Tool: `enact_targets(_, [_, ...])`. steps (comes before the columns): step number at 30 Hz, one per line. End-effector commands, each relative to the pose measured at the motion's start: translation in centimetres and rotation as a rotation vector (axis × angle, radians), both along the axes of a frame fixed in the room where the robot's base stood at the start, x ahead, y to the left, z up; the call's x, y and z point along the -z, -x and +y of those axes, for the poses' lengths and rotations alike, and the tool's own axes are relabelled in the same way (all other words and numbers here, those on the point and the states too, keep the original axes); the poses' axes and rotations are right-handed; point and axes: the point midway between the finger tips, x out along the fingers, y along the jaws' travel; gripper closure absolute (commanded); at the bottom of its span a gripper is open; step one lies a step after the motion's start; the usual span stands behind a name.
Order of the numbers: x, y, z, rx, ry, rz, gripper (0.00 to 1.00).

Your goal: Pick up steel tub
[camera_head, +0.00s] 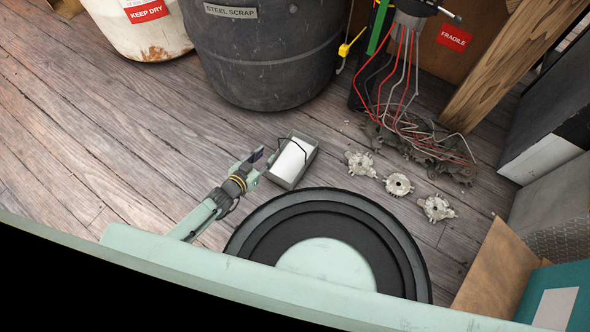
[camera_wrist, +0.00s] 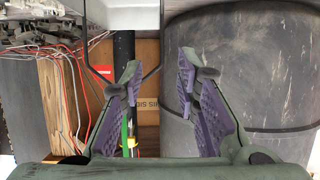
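The steel tub appears to be the small grey open box (camera_head: 291,183) on the wooden floor, with a white inside or content and a thin dark wire handle. My gripper (camera_head: 257,156) is just left of the tub in the head view. In the wrist view my gripper (camera_wrist: 160,80) is open, its two purple-padded fingers apart with nothing clearly held between them. The pale edge of the tub (camera_wrist: 128,14) shows at the top there. Its dark wire handle runs down toward the left finger and is partly hidden behind it. Contact with the handle cannot be told.
A large dark barrel (camera_head: 262,55) marked steel scrap stands behind the tub. Several grey metal parts (camera_head: 398,184) lie to the right, with tangled red and grey wires (camera_head: 425,142) behind. A wooden post (camera_head: 497,65) stands at right. Floor (camera_head: 90,130) at left is clear.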

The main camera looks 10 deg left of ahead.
Motion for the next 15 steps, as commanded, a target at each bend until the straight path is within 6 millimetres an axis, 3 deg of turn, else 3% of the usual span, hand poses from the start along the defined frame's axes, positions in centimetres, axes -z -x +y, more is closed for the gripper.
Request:
enact_targets(6, [1.7,-3.2,-1.1,0.004,0.002,-0.002,0.71])
enact_targets(15, [2.6,-5.7,-1.8,0.005,0.003,-0.002,0.71])
